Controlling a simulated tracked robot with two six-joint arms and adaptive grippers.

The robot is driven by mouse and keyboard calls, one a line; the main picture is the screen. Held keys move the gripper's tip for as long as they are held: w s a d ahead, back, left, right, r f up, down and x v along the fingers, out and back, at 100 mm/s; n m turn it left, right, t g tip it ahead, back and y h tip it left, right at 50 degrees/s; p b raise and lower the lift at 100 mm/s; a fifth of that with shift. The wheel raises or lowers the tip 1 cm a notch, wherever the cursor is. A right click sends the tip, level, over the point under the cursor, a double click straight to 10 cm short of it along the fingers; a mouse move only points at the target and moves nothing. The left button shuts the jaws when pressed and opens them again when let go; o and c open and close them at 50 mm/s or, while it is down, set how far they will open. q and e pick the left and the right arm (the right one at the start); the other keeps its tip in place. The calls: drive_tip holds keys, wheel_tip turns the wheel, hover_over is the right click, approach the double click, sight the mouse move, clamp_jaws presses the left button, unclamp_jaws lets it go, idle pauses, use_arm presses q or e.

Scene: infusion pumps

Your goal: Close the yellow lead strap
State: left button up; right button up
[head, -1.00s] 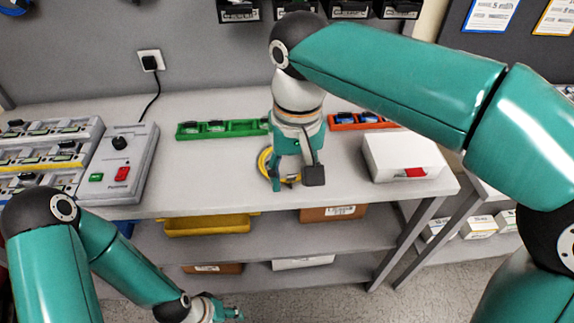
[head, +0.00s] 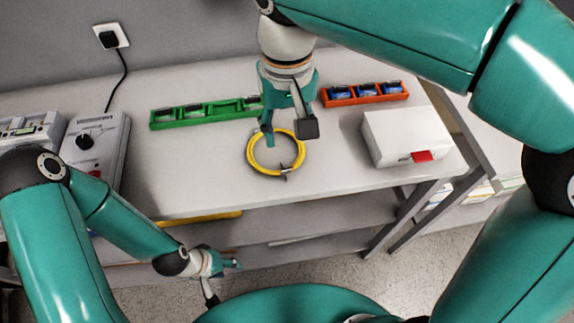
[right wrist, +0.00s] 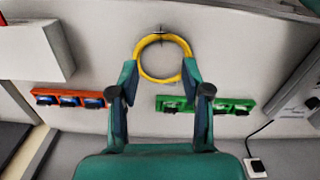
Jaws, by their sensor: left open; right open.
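The yellow lead (head: 249,160) lies as a coiled ring on the grey table. A small dark strap (head: 285,172) sits on its near rim with an end sticking out; I cannot tell whether it is closed. In the right wrist view the lead (right wrist: 143,65) shows beyond the fingertips, with the strap (right wrist: 160,30) on its far side. My right gripper (head: 289,136) is open and empty above the ring's back part, its fingers spread about as wide as the ring. My left gripper (head: 232,264) is open and empty, low in front of the table edge.
A green rack (head: 205,115) and an orange rack (head: 365,93) stand behind the lead. A white box (head: 405,137) with a red tab is at right. A grey control box (head: 98,145) is at left. The table around the ring is clear.

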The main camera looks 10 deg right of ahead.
sight(286, 170)
wheel_tip(286, 170, down, 13)
drive_tip(key=shift+b, duration=0.3)
drive_tip(key=shift+c, duration=0.3)
